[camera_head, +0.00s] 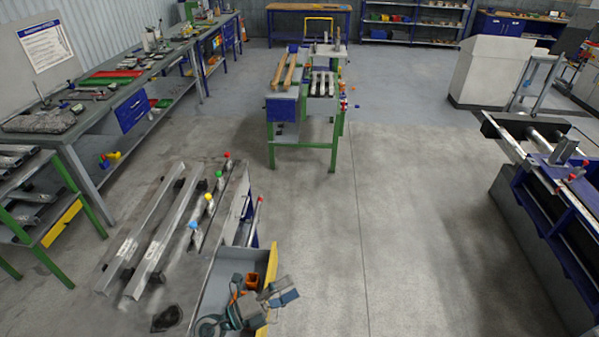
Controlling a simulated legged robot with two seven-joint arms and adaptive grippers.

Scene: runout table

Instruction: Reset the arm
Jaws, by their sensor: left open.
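My left gripper (264,292) is at the bottom centre, over the near end of the runout table (216,283). Its jaws are open, and I cannot make out anything held between them. The table has long grey metal rails (165,232) running away from me, and rods with red, green, yellow and blue ends (209,199) beside them. A small orange part (252,281) shows right behind the gripper; I cannot tell whether they touch. The gripper and arm hide part of the table's near end. My right gripper is not in view.
A long workbench (95,116) with tools runs along the left wall. A green-legged stand (305,145) with bars is at the back centre. A blue machine bench (555,210) stands on the right. The grey floor (400,230) between the runout table and that bench is clear.

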